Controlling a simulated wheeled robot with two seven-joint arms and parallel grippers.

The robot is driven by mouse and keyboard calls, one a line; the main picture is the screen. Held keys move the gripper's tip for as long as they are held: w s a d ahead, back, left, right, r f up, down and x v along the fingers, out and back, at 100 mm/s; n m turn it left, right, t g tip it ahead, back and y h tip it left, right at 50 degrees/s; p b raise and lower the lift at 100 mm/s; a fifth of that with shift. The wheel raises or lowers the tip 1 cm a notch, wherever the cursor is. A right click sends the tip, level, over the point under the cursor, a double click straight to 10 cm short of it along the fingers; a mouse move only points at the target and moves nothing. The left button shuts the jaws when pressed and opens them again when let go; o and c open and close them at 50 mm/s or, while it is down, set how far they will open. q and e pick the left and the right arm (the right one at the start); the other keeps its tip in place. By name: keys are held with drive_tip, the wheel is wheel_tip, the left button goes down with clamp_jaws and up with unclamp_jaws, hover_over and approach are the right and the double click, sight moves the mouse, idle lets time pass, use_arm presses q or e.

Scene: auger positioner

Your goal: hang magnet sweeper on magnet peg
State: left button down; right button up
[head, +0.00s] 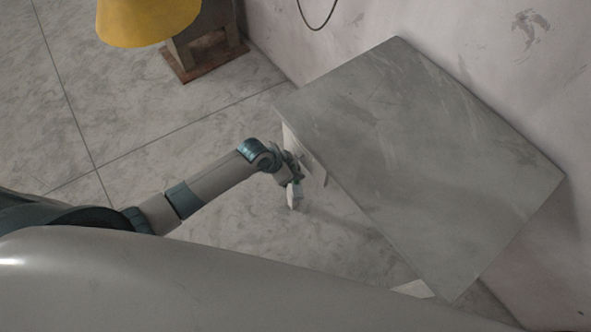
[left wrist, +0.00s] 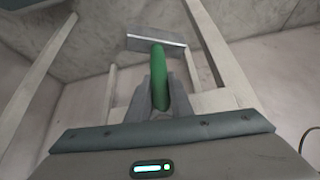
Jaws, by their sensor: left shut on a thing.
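My left gripper (head: 292,178) is beside the left edge of the grey-topped table, low and partly hard to make out in the head view. In the left wrist view my left gripper (left wrist: 158,100) is shut on the green handle of what looks like the magnet sweeper (left wrist: 160,78). A grey metal bar (left wrist: 155,40) crosses beyond the handle's far end and seems part of the sweeper. I cannot make out the magnet peg in either view. My right gripper is not in view.
The table's broad grey top (head: 420,150) is bare and stands close to the wall (head: 520,60). Pale legs and rails (left wrist: 220,55) surround the gripper in the left wrist view. A yellow cone-like object (head: 147,22) stands at the back left. Floor left of the table is open.

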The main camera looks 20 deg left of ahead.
use_arm(q)
drive_tip(key=c, duration=1.5)
unclamp_jaws()
drive_tip(key=b+v, duration=0.2)
drive_tip(key=v, duration=1.5)
drive_tip(key=shift+s+r, duration=0.15)
drive_tip(key=shift+r, duration=0.05)
drive_tip(key=shift+f, duration=0.1)
